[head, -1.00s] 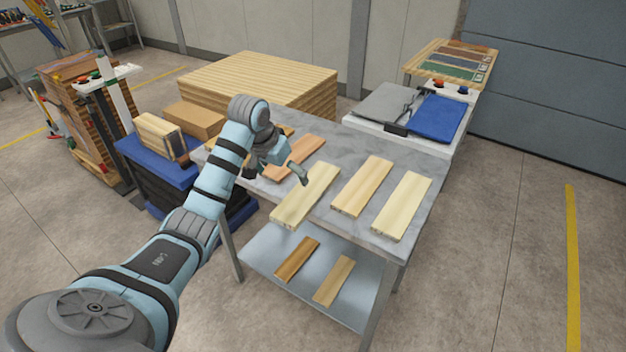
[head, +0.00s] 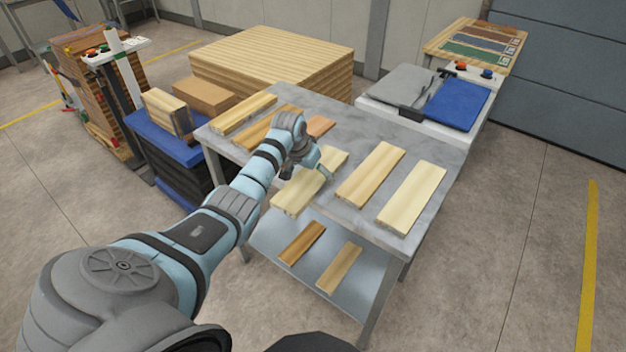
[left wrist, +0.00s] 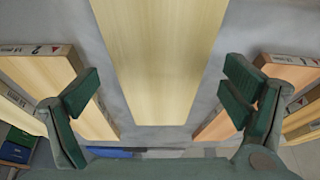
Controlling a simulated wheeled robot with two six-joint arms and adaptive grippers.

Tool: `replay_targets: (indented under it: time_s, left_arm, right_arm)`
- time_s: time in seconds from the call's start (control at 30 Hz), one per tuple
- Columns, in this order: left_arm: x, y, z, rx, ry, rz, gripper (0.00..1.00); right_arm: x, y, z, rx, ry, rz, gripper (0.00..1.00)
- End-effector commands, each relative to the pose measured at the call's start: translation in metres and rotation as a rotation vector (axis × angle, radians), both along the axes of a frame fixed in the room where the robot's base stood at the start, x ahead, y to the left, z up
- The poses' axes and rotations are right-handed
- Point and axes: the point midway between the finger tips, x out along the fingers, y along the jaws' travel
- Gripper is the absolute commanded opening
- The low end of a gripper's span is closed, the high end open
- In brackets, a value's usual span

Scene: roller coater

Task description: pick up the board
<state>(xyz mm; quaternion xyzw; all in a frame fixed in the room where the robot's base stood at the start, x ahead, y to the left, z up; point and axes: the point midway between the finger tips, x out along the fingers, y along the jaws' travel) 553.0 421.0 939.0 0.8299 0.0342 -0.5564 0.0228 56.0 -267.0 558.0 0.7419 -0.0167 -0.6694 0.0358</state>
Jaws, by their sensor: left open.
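A pale wooden board (head: 300,196) lies flat on the grey table, in the middle of a spread of boards. My left gripper (head: 318,168) is over this board in the head view. In the left wrist view the gripper (left wrist: 163,98) is open, with one dark green finger on each side of the pale board (left wrist: 160,50). Nothing is held. Whether the fingers touch the board cannot be told. My left arm hides part of the table and the boards behind it. My right gripper does not show.
More boards lie close by on the table (head: 448,162), two to the right (head: 370,175) (head: 412,198) and several to the left. Two smaller boards (head: 302,243) lie on the lower shelf. A blue-topped cart (head: 150,130) and a large wood stack (head: 270,70) stand behind.

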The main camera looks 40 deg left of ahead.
Motion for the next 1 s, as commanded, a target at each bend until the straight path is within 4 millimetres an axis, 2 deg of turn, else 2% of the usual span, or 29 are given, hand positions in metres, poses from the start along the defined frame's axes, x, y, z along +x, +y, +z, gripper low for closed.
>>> replay_targets:
  time_s: [0.07,0.23,0.6,0.63,0.67,0.87,1.0]
  left_arm:
    - [0.002,-0.001,-0.009,-0.001,0.002,0.0,0.93]
    - [0.002,0.0,-0.008,0.0,0.001,-0.001,0.93]
    - [0.002,0.0,-0.008,0.0,0.001,-0.001,0.36]
    - [0.003,0.0,-0.007,0.0,0.0,-0.001,0.34]
    - [0.003,0.0,-0.007,0.0,0.0,-0.001,0.29]
    - [0.003,0.0,-0.006,0.0,0.0,-0.001,0.29]
    - [0.003,0.0,0.007,0.001,-0.002,-0.001,0.29]
  right_arm:
    - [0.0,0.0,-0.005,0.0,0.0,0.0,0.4]
    - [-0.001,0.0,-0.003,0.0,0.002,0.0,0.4]
    - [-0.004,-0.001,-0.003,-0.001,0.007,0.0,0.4]
    - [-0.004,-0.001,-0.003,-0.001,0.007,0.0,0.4]
    - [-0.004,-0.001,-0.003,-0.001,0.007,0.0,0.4]
    - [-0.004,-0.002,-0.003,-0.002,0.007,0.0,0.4]
    - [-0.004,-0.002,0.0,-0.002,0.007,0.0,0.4]
